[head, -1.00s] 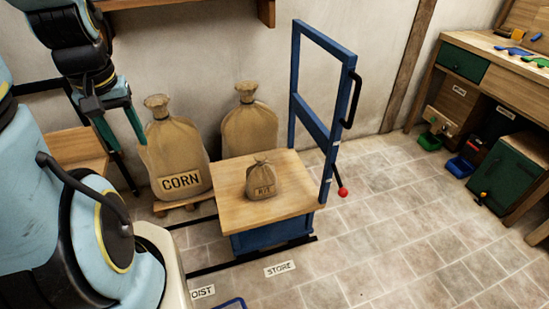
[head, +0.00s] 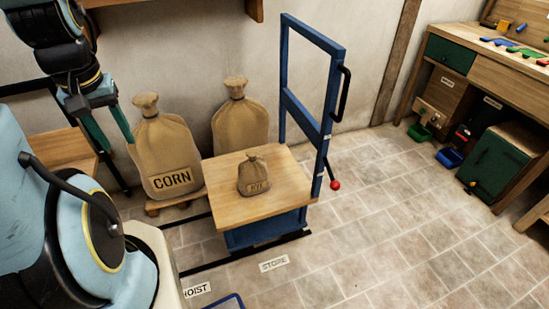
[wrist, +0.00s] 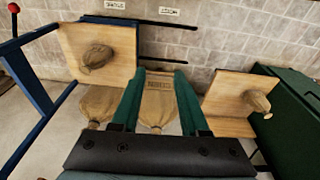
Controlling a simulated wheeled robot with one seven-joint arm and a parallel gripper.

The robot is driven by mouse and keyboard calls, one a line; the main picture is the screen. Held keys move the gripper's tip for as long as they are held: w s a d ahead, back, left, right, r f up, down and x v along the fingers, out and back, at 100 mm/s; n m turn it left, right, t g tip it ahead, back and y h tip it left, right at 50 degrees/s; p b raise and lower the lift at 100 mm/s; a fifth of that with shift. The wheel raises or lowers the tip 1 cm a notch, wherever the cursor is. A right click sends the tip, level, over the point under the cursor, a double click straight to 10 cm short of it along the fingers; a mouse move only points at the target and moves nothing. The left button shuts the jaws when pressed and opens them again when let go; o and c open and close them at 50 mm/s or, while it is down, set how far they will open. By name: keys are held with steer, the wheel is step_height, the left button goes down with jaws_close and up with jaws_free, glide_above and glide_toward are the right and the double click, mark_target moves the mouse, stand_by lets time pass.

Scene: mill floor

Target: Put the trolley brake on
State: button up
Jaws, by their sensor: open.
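The trolley has a wooden deck (head: 285,195) and a tall blue push frame (head: 284,75) with a black handle. A thin black lever with a red knob (head: 335,185) stands at the foot of the frame, on its right side, tilted outward. In the wrist view, the deck (wrist: 120,45) shows at upper left and the red knob (wrist: 14,8) in the top left corner. A small RYE sack (head: 254,175) sits on the deck. My gripper (head: 120,145) is open and empty, left of the trolley and well away from the lever; it also shows in the wrist view (wrist: 160,74).
A CORN sack (head: 165,150) and another large sack (head: 238,115) stand by the wall behind the trolley. Floor signs read STORE (head: 274,263) and HOIST (head: 197,290). A workbench (head: 470,75) and green cabinet (head: 492,165) are at right. Floor right of the trolley is clear.

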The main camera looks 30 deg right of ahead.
steer(key=w+d+f+b, duration=0.2)
steer(key=f, duration=0.2)
steer(key=w+d+f+t+b, duration=0.1)
steer(key=w+d+f+b, duration=0.1)
steer(key=w+f+b, duration=0.1)
steer(key=w+d+f+t+h+b, duration=0.1)
steer(key=w+d+f+b, duration=0.1)
steer(key=f, duration=0.3)
steer(key=shift+w+d+f+n+b, duration=0.1)
steer(key=shift+w+d+n+b, duration=0.2)
steer(key=shift+w+b, duration=0.3)
jaws_close()
steer(key=w+d+f+n+h+b, duration=0.2)
steer(key=d+f+h+b, duration=0.7)
steer(key=d+f+b, duration=1.15)
steer(key=s+d+f+n+g+h+b, duration=0.1)
steer(key=s+d+f+n+h+b, duration=0.1)
steer(key=s+d+f, duration=0.3)
steer(key=s+d+f+n+g+h+b, duration=0.1)
steer(key=s+d+f+h, duration=0.3)
steer(key=d, duration=1)
steer(key=shift+s+f+n+h+b, duration=0.4)
steer(key=shift+f+n+b, duration=0.2)
steer(key=shift+b, duration=0.2)
